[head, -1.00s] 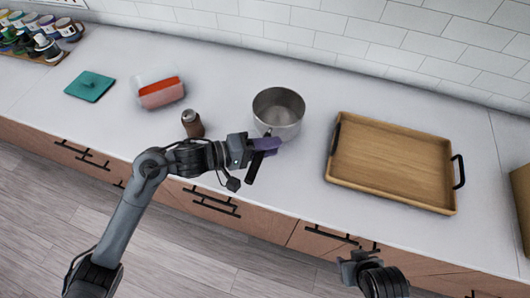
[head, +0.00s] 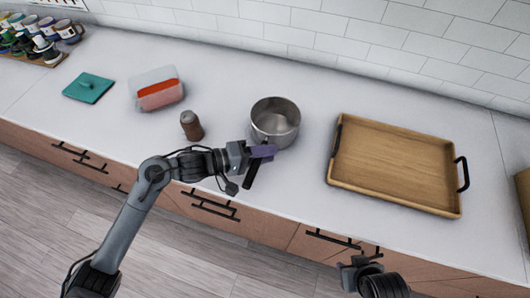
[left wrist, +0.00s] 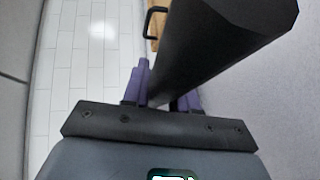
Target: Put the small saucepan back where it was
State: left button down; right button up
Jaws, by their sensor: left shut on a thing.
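The small saucepan (head: 275,122) is a grey metal pot with a black handle (head: 252,174), upright at the counter, left of the wooden tray. My left gripper (head: 263,152) is shut on the handle, at the pot's near side; the handle's end sticks out toward the counter's front edge. In the left wrist view the black handle (left wrist: 215,45) runs between the purple fingers and fills much of the picture. Whether the pot's base touches the counter is hard to tell. My right gripper (head: 358,268) is low in the head view, apart from everything; its fingers do not show clearly.
A wooden tray (head: 395,202) with black handles lies to the right. A brown shaker (head: 191,126), a container with a red-orange band (head: 158,95) and a teal lid (head: 88,87) stand to the left. The counter behind the pot is clear.

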pick_arm(q)
jog(key=c, duration=0.9)
grip_release()
jog(key=shift+f, duration=0.1)
jog(key=p+v, duration=0.2)
jog(key=v, duration=1)
